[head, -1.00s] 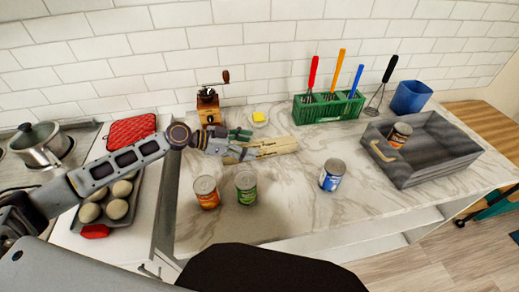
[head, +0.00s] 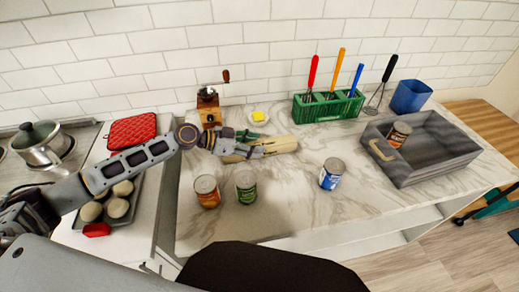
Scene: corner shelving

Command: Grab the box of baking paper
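Whether the fingers are open or shut on the box cannot be made out. A small green item shows just behind the gripper, partly hidden. My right gripper is not in view.
A grey crate (head: 430,165) holding a can stands right. Middle counter is clear.

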